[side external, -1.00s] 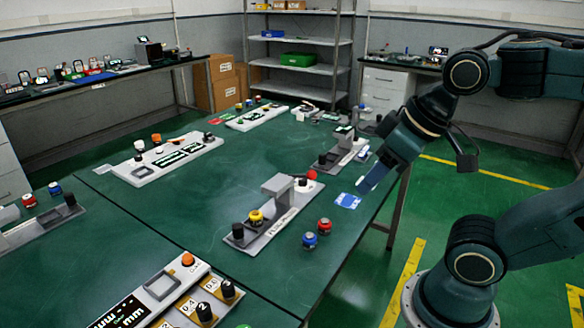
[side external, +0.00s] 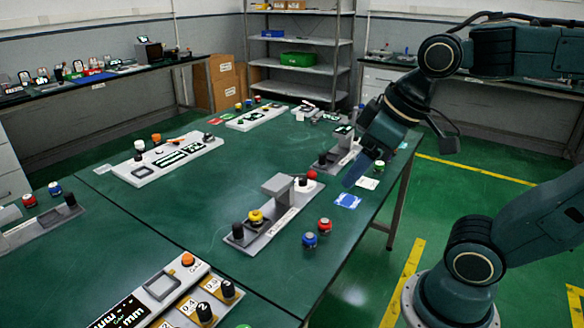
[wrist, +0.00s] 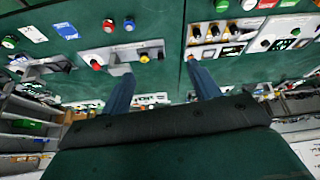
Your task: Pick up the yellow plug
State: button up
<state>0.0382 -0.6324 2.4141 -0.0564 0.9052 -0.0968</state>
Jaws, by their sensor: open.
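The yellow plug (side external: 256,217) sits upright on the grey fixture (side external: 268,232), between a black knob and a raised grey block. In the wrist view it shows as a small yellow spot (wrist: 144,58) just left of the middle, between the fingers. My gripper (side external: 356,176) is above the right part of the green table, up and to the right of the fixture. In the wrist view my gripper (wrist: 160,70) has its two blue fingers wide apart with nothing between them. It is clear of the plug.
A red plug (side external: 325,225) and a blue plug (side external: 309,239) stand on the table right of the fixture. A blue-and-white card (side external: 347,201) lies near the table's right edge. Other panels with knobs (side external: 168,158) stand farther left. Bare green table lies between them.

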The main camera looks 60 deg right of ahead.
jog(key=w+d+f+n+g+y, duration=0.15)
jog(key=w+n, duration=0.25)
jog(key=w, duration=0.5)
jog(key=w+d+f+n+g, duration=0.1)
jog(key=w+d+n, duration=0.25)
jog(key=w, duration=0.65)
jog(key=w+d+f+n+g+y, duration=0.1)
jog(key=w+d+f+n, duration=0.2)
jog(key=f, duration=0.4)
jog(key=w+d+f+n+y, duration=0.1)
jog(key=w+d+f+n, duration=0.2)
jog(key=w+d+f, duration=0.2)
jog(key=w+f, duration=0.2)
jog(key=w, duration=0.1)
jog(key=shift+d+n+g+y, duration=0.35)
jog(key=shift+f, duration=0.1)
send_over(256, 211)
jog(key=d, duration=0.2)
jog(key=shift+s+a+f, duration=0.1)
jog(key=shift+s+f, duration=0.1)
jog(key=shift+f, duration=1.75)
jog(key=shift+s+f, duration=0.15)
jog(key=shift+f, duration=1.8)
jog(key=shift+x, duration=2.6)
